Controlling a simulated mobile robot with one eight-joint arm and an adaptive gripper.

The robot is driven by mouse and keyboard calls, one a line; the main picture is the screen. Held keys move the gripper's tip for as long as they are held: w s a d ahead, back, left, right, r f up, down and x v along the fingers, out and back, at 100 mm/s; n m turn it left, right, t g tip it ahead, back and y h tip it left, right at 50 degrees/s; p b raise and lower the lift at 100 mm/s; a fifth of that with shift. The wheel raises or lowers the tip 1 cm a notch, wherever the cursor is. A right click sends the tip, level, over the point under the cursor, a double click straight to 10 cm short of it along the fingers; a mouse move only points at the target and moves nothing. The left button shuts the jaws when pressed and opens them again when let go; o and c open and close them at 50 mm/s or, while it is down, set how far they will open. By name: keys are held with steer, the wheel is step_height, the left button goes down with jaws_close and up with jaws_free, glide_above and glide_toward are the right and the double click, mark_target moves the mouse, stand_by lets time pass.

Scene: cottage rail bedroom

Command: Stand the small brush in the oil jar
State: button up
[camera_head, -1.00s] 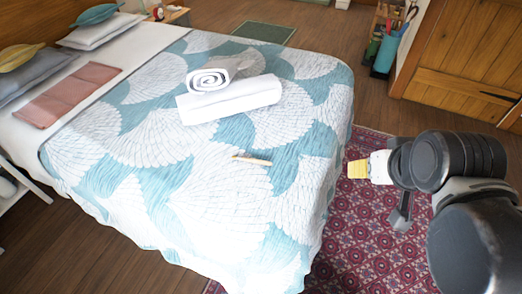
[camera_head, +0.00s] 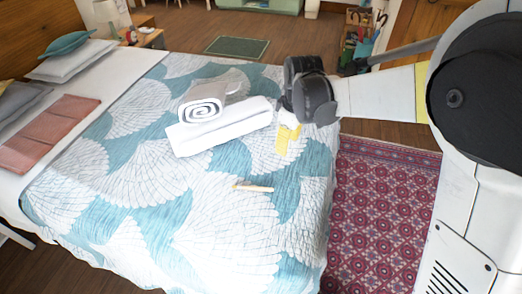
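My gripper (camera_head: 283,140), with yellow fingertips, hangs over the bed beyond and slightly right of the brush. It is apart from the brush, and nothing shows in it. The fingers overlap from this angle, so I cannot tell how far apart they are. I cannot make out an oil jar in the view.
White rolled towels (camera_head: 218,127) lie on the bed left of my gripper. A pink folded cloth (camera_head: 48,132) and pillows (camera_head: 72,60) are at the left. A nightstand (camera_head: 147,38) with small items stands behind. A patterned red rug (camera_head: 385,205) covers floor right of the bed.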

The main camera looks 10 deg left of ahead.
steer(key=w+a+f+n+g+p, duration=0.1)
steer(key=a+f+n, duration=0.2)
steer(key=a+f, duration=0.3)
steer(key=w+a+f+n+g, duration=0.15)
steer(key=a+f, duration=0.25)
steer(key=f, duration=0.4)
steer(key=n+b, duration=0.1)
steer(key=b, duration=0.1)
glide_above(254, 187)
steer(key=shift+h, duration=0.4)
steer(key=f, duration=0.6)
steer(key=shift+w+d+f, duration=0.2)
steer(key=shift+w+f, duration=0.05)
steer(key=f+b, duration=0.1)
steer(key=f, duration=0.1)
steer(key=f+b, duration=0.1)
steer(key=f, duration=0.2)
steer(key=shift+s+a+f+b, duration=0.15)
steer(key=shift+a+b, duration=0.05)
steer(key=shift+b, duration=0.1)
steer(key=shift+c, duration=0.2)
jaws_close()
